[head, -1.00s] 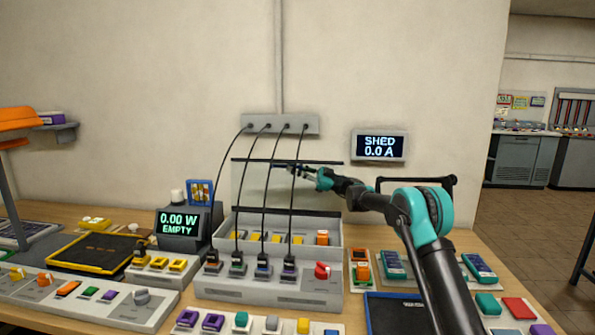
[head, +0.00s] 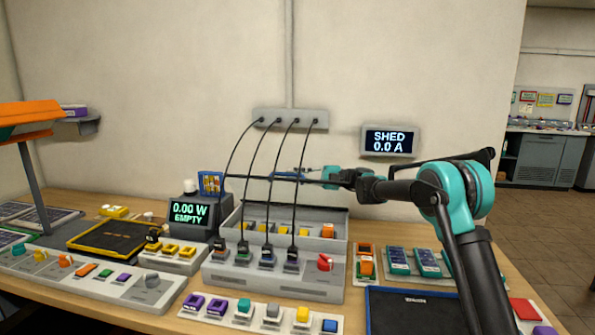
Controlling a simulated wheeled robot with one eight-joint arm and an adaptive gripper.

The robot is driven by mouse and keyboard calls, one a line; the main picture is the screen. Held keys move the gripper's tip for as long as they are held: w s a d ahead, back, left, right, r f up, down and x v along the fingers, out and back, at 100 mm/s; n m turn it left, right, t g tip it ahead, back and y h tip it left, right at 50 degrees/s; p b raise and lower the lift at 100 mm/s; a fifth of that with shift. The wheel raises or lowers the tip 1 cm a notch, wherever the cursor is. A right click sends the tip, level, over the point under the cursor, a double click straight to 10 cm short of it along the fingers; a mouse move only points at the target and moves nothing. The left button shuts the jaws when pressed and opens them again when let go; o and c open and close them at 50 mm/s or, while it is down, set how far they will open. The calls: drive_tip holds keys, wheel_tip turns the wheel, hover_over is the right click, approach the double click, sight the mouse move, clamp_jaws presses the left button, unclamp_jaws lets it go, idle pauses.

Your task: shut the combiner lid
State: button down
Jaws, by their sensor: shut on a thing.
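The combiner (head: 275,281) is a pale grey open box on the bench, with several yellow blocks and an orange one inside and a red knob at its front right. Its lid (head: 246,177) is raised above the box; I mainly see its thin dark edge, and its panel is hard to make out. My gripper (head: 284,175) reaches in from the right and is shut on the lid's edge. Black cables (head: 269,200) pass in front of the fingers and partly hide the grip.
The cables run from a wall socket strip (head: 290,120) to plugs on the combiner's front. A meter reading 0.00 W EMPTY (head: 188,212) stands close at left. A wall display (head: 390,141) reads SHED 0.0 A. A dark blue tray (head: 415,292) and a row of modules (head: 262,314) lie in front.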

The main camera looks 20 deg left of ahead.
drive_tip(key=shift+s+d+f+n, duration=0.25)
drive_tip(key=shift+s+f+n, duration=0.25)
drive_tip(key=shift+s+n, duration=0.25)
drive_tip(key=shift+s, duration=0.1)
drive_tip(key=c, duration=1.8)
unclamp_jaws()
drive_tip(key=shift+c, duration=0.2)
hover_over(329, 199)
drive_tip(key=w, duration=0.1)
drive_tip(key=shift+a+f, duration=0.2)
drive_tip(key=shift+f, duration=0.35)
